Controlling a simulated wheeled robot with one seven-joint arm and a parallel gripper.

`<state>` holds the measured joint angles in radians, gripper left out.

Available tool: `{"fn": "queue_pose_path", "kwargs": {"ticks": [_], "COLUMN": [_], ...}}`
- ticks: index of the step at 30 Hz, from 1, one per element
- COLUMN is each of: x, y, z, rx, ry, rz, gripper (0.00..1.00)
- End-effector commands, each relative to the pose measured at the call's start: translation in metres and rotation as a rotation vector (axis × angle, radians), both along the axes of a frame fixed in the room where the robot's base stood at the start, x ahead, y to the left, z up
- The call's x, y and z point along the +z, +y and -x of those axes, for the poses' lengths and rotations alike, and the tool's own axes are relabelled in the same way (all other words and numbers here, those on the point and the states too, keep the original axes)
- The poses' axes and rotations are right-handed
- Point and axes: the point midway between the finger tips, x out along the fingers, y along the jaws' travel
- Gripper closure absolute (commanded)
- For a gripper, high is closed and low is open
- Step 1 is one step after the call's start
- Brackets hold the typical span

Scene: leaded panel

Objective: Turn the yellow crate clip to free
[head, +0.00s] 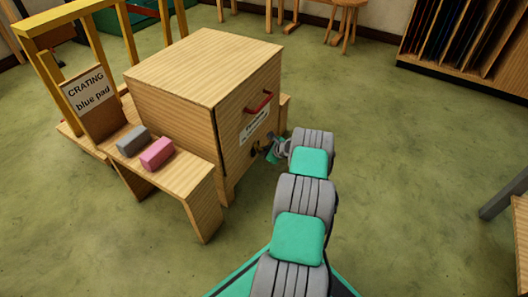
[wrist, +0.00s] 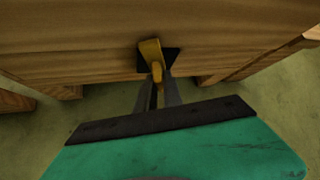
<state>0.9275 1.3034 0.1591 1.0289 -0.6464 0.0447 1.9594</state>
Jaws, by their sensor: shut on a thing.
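The yellow crate clip (wrist: 151,50) sits on a dark plate (wrist: 173,58) on the wooden front of the crate. In the wrist view, the fingers of my gripper (wrist: 158,80) are closed around the lower end of the clip. In the head view, my gripper (head: 268,150) is at the lower part of the crate's front, and the clip is mostly hidden there. The crate (head: 205,66) is a wooden box with a red handle (head: 260,103) and a white label (head: 254,129) above the clip.
A wooden bench (head: 190,178) beside the crate holds a grey block (head: 133,141) and a pink block (head: 157,153). A yellow frame (head: 88,35) with a sign reading "CRATING blue pad" (head: 88,90) stands behind it.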

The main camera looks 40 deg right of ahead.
Motion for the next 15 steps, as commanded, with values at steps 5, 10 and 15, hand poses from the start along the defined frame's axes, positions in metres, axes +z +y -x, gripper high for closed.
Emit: {"fn": "queue_pose_path", "kwargs": {"ticks": [5, 10, 15], "x": [-0.0004, -0.0002, -0.0006], "y": [0.0004, 0.0006, 0.0015], "z": [0.0004, 0.0004, 0.0007], "rx": [0.0, 0.0, 0.0], "ry": [0.0, -0.002, -0.016], "rz": [-0.001, 0.007, 0.044], "gripper": [1.0, 1.0, 1.0]}}
